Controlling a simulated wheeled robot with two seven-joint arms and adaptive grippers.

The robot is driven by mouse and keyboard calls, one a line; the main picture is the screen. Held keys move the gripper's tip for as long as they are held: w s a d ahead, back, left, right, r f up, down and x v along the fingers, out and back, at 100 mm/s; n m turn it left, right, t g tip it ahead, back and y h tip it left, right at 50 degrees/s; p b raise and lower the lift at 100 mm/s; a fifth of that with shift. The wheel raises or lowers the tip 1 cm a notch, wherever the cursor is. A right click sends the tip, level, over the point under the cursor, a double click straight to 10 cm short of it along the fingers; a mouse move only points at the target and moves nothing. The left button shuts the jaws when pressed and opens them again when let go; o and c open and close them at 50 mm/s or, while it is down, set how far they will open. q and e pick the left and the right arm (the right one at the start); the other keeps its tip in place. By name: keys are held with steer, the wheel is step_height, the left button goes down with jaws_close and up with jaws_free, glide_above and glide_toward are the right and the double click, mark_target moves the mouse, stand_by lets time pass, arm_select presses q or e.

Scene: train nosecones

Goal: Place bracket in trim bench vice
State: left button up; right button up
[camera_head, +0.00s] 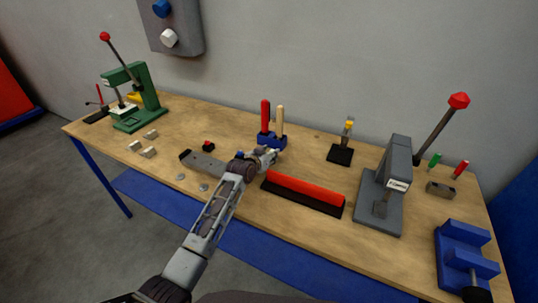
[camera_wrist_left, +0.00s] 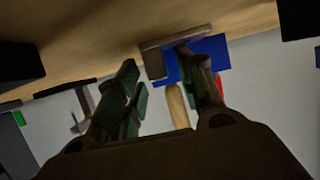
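In the left wrist view a grey L-shaped piece that looks like the bracket (camera_wrist_left: 154,62) shows beyond my fingers, in front of a blue holder. My left gripper (camera_wrist_left: 158,78) is open, with a gap between its green-padded fingers. The right finger overlaps the piece; I cannot tell if they touch. In the head view my left gripper (camera_head: 272,155) is low over the table, just in front of the blue holder (camera_head: 272,141). The piece cannot be made out clearly there. A blue vice (camera_head: 458,231) stands at the table's right front. My right gripper is not in view.
The holder carries a red and a wooden handle. A red-topped black bar (camera_head: 305,192) lies right of my gripper. A grey lever press (camera_head: 385,190) stands between it and the vice. A green press (camera_head: 139,98) and small metal blocks (camera_head: 148,152) are at left.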

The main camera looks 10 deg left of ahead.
arm_select(q)
steer(key=shift+r, duration=0.15)
steer(key=shift+s, duration=0.1)
steer(key=shift+v, duration=5.95)
steer(key=shift+o, duration=0.4)
steer(key=shift+r, duration=0.1)
